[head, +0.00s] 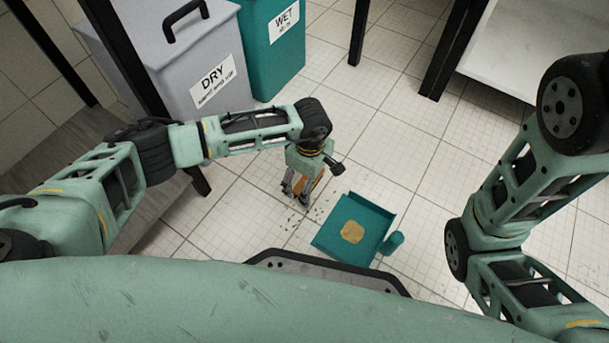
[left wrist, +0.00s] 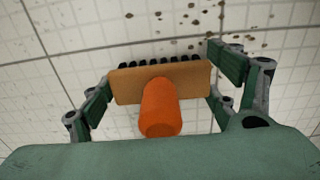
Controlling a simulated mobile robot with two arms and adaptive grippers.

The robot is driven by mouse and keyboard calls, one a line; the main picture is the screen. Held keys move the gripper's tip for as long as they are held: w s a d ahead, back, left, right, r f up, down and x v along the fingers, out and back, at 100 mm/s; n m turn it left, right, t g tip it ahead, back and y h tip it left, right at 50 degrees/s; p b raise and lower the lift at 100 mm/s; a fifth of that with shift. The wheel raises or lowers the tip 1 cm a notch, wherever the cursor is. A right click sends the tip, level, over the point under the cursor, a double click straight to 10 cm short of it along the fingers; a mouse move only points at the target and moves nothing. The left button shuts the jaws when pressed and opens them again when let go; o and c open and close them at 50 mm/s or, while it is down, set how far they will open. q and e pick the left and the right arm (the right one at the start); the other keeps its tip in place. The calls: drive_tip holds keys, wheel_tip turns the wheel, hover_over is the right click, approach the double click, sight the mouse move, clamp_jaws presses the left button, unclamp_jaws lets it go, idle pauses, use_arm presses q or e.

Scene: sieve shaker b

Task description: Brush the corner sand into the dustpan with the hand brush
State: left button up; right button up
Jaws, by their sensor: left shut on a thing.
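The teal dustpan (head: 341,213) lies on the floor in the head view, with a flat tan patch of sand (head: 352,232) in it. Its handle (head: 393,242) points to the lower right. My left gripper (head: 298,188) is low over the floor, left of the dustpan. It is shut on the hand brush (head: 317,182), which also shows in the left wrist view (left wrist: 160,106) with an orange handle, tan block and dark bristles. Dark grains (head: 302,213) lie scattered on the tiles beside the brush and also show in the left wrist view (left wrist: 198,17). My right gripper is out of view.
A grey DRY bin (head: 180,60) and a teal WET bin (head: 270,55) stand behind my left arm. Dark table legs (head: 358,30) and a white-topped bench (head: 515,50) stand at the back. The tiles right of the dustpan are clear.

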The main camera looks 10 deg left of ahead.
use_arm(q)
drive_tip(key=shift+d, duration=0.1)
drive_tip(key=shift+s+d, duration=0.35)
drive_tip(key=shift+d, duration=0.6)
drive_tip(key=shift+s+d, duration=0.35)
drive_tip(key=shift+d, duration=0.55)
drive_tip(key=shift+s+d, duration=0.35)
drive_tip(key=shift+d, duration=0.6)
drive_tip(key=shift+r+p, duration=1.35)
drive_tip(key=shift+r, duration=0.15)
drive_tip(key=shift+f, duration=0.1)
